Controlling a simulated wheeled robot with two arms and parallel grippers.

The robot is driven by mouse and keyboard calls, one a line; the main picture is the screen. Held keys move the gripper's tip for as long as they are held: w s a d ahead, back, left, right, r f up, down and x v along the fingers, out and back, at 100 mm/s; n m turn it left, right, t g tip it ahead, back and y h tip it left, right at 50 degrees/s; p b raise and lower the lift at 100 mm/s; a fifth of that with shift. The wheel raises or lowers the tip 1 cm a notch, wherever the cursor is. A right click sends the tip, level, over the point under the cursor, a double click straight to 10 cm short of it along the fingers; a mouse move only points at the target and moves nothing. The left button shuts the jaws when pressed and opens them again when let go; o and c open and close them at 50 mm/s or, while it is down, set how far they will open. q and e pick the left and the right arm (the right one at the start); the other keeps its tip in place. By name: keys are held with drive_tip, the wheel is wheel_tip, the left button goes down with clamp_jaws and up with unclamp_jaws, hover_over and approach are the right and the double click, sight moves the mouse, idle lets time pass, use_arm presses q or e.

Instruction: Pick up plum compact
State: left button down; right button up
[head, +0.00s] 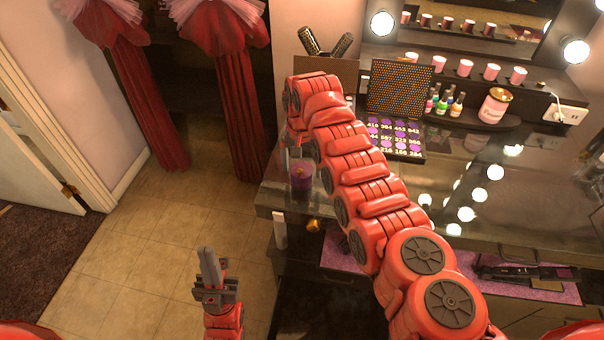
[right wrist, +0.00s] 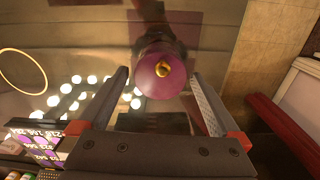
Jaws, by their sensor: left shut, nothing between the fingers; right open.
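The plum compact, a round purple container with a small gold knob on top, stands near the left end of the dark glossy vanity top in the head view (head: 302,180). In the right wrist view its purple lid (right wrist: 152,84) shows between my fingers, toward their tips. My right gripper (right wrist: 160,72) is open, with one finger on each side of the compact and no clear contact. In the head view my right arm hides part of this gripper. My left gripper (head: 208,262) is shut and empty, low over the tiled floor, left of the vanity.
A purple palette (head: 395,138) with its lid raised stands behind my right arm. Nail polish bottles (head: 447,103) and a pink jar (head: 494,106) stand further right. A lit mirror (head: 470,25) is at the back. The right part of the vanity top (head: 515,185) is clear.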

drive_tip(key=shift+f, duration=1.05)
drive_tip(key=c, duration=1.3)
drive_tip(key=shift+c, duration=0.2)
drive_tip(key=shift+w+r, duration=0.1)
drive_tip(key=shift+r, duration=0.15)
